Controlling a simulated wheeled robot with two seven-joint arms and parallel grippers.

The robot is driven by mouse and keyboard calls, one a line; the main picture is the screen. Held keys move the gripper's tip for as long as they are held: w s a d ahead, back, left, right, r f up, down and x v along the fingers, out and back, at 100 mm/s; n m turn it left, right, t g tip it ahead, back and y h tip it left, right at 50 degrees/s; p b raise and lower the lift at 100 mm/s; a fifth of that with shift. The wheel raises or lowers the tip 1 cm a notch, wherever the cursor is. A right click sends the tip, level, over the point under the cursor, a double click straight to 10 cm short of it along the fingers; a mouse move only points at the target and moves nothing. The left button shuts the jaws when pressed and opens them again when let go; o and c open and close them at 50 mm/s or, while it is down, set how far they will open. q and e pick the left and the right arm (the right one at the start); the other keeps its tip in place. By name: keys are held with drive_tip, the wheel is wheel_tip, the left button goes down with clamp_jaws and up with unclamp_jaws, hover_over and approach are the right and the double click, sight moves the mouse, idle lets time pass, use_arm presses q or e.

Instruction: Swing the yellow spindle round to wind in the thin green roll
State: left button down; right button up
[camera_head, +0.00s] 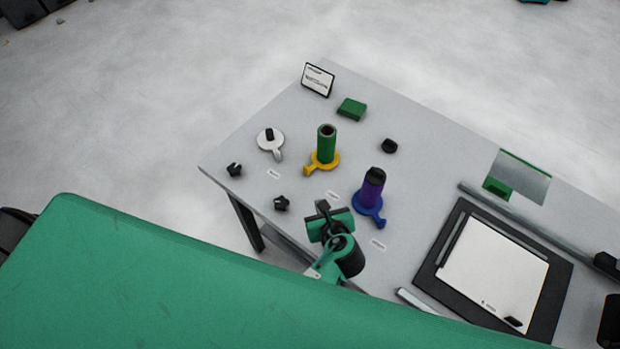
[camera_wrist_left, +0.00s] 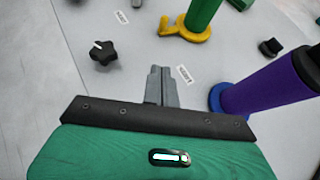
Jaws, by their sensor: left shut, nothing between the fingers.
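The thin green roll (camera_head: 327,143) stands upright on the yellow spindle (camera_head: 322,164), whose base has a lever pointing to the lower left. In the left wrist view the yellow base (camera_wrist_left: 186,28) shows at the top, with the lower part of the green roll (camera_wrist_left: 202,12) on it. My left gripper (camera_head: 323,208) is at the table's near edge, in front of the spindle and apart from it. Its fingers (camera_wrist_left: 161,72) are shut and empty, pointing toward the yellow lever. My right gripper is not in view.
A purple roll (camera_head: 372,190) stands on a blue spindle (camera_head: 369,209) to the right. An empty white spindle (camera_head: 270,141) is to the left. Black knobs (camera_head: 281,203) lie near the edge. A green block (camera_head: 351,109) and sign (camera_head: 317,80) stand behind; a framed panel (camera_head: 494,270) lies right.

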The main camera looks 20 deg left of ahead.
use_arm(q)
drive_tip(key=shift+w+a+f+b, duration=0.1)
drive_tip(key=shift+w+f+b, duration=0.25)
drive_tip(key=shift+b, duration=0.1)
drive_tip(key=b, duration=1)
approach(306, 172)
drive_tip(key=w+f, duration=0.1)
drive_tip(key=w+a+f, duration=0.2)
drive_tip(key=shift+f, duration=0.25)
drive_tip(key=shift+w+a+r+b, duration=0.1)
drive_tip(key=shift+w+a+b, duration=0.1)
drive_tip(key=shift+w+b, duration=0.15)
drive_tip(key=shift+w+a+r+b, duration=0.1)
drive_tip(key=shift+w+a+b, duration=0.15)
drive_tip(key=shift+w, duration=0.2)
